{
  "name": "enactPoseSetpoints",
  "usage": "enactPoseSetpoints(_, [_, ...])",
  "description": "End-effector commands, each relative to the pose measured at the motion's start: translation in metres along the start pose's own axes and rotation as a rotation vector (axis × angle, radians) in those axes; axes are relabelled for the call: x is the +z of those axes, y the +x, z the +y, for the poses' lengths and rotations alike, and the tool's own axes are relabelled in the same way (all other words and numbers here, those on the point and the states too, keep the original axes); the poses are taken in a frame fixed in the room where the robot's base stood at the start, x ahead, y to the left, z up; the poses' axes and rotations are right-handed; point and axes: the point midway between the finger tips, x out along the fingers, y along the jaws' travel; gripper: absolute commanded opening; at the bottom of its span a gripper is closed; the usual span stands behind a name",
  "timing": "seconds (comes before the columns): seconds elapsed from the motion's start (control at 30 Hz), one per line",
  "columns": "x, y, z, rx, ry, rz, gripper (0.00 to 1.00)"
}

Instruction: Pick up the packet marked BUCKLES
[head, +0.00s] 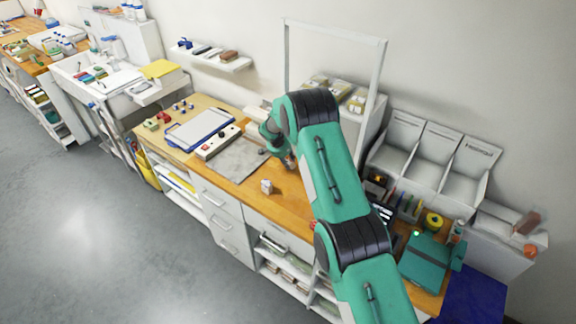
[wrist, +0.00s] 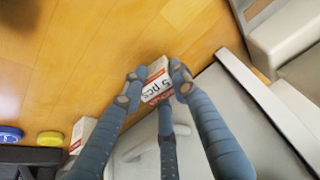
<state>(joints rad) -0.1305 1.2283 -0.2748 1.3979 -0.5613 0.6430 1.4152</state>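In the wrist view a small white packet with red print and the words "5 pcs" (wrist: 157,84) lies between the fingertips of my gripper (wrist: 157,80). The fingers press close on both sides of it, and a third finger reaches its lower edge. I cannot read the name on it. A second white packet with red marks (wrist: 80,134) lies at the lower left, partly behind a finger. In the head view my gripper (head: 288,161) is low over the wooden bench, largely hidden by my arm. A small white packet (head: 267,187) stands on the bench left of it.
The wooden bench (head: 240,189) has a grey mat (head: 236,160) and a white tray (head: 198,128) to the left. Grey bins (head: 437,160) and a green case (head: 428,262) stand to the right. A blue and a yellow round thing (wrist: 49,138) lie at the wrist view's left.

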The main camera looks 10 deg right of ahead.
Motion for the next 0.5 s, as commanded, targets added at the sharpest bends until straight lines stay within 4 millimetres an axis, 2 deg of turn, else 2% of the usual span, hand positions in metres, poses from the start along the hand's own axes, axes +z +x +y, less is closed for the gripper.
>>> enactPoseSetpoints(0.5, [-0.0008,-0.0019,-0.0001,0.0,0.0,0.0,0.04])
